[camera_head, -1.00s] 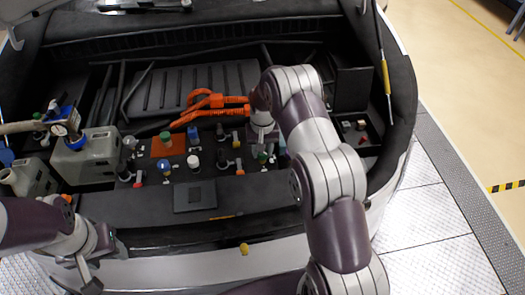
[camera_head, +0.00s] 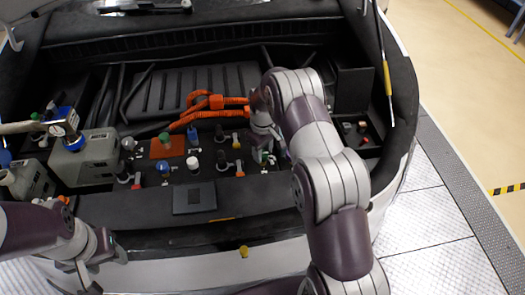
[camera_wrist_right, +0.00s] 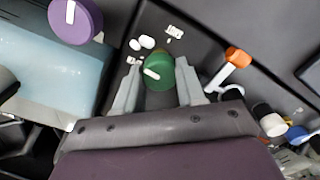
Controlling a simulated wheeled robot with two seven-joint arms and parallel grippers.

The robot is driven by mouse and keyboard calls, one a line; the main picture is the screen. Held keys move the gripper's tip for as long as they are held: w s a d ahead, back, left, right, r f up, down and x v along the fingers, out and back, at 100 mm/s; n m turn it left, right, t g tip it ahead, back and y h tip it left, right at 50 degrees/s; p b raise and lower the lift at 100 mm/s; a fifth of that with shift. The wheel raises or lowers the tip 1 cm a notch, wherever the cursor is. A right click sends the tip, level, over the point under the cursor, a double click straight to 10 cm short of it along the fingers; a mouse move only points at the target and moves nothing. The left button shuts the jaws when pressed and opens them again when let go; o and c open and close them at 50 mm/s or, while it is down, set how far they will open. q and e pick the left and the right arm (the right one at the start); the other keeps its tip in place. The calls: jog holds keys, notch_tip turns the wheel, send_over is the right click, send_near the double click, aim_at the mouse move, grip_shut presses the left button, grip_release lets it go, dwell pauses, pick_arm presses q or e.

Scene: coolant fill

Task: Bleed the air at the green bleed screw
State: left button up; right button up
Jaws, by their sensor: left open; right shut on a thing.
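The green bleed screw (camera_wrist_right: 158,72) is a round green knob with a white mark on its top, in the right wrist view. My right gripper (camera_wrist_right: 157,88) has one finger on each side of it and is shut on it. In the head view, my right gripper (camera_head: 264,147) points down into the right part of the engine bay, and its wrist partly hides the screw. My left gripper (camera_head: 88,279) is open and empty at the lower left, in front of the car's front edge, away from the bay's parts.
An orange-capped fitting (camera_wrist_right: 238,57) and a purple knob (camera_wrist_right: 75,20) flank the screw in the wrist view. Orange cables (camera_head: 215,102) run behind my right gripper. A grey reservoir (camera_head: 88,157) and several coloured caps stand further left.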

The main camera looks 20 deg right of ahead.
jog(key=shift+w+r, duration=0.25)
jog(key=shift+r, duration=0.05)
jog(key=o, duration=1)
jog(key=shift+o, duration=0.2)
jog(key=shift+s, duration=0.2)
jog(key=shift+f, duration=0.1)
notch_tip(320, 180, up, 8)
jog(key=shift+r+b, duration=0.25)
jog(key=shift+b, duration=0.35)
notch_tip(320, 180, up, 4)
jog(key=p, duration=0.3)
send_over(263, 153)
jog(key=shift+r, duration=0.15)
jog(key=shift+w, duration=0.1)
